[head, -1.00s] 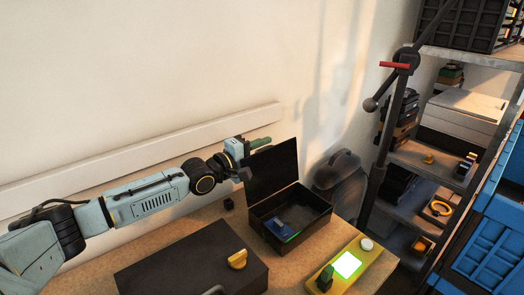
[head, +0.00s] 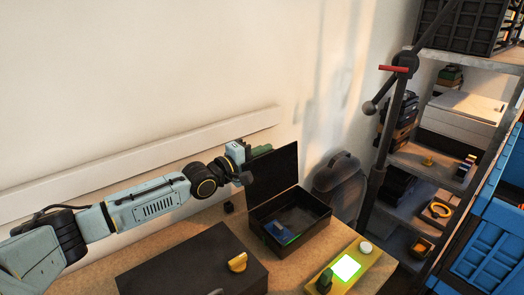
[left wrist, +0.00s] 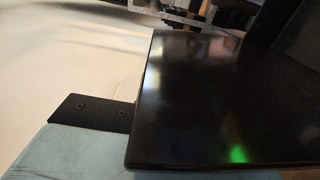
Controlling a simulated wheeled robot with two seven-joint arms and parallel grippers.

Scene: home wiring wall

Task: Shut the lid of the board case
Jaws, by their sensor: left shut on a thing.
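The board case (head: 290,238) is an open black box on the workbench, with a blue and green board (head: 282,231) inside. Its black lid (head: 275,172) stands up at the back left, tilted back. My left gripper (head: 247,170) is at the lid's upper left edge and is shut on it. The fingertips are partly hidden in the head view. In the left wrist view the lid (left wrist: 215,100) fills much of the picture, with a dark finger plate against its left edge. My right gripper is out of view.
A closed dark case (head: 190,265) with a yellow knob (head: 237,262) lies to the left. A yellow panel with a lit green screen (head: 346,268) is at front right. A grey rounded object (head: 337,175) and a metal shelf rack (head: 425,155) stand to the right.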

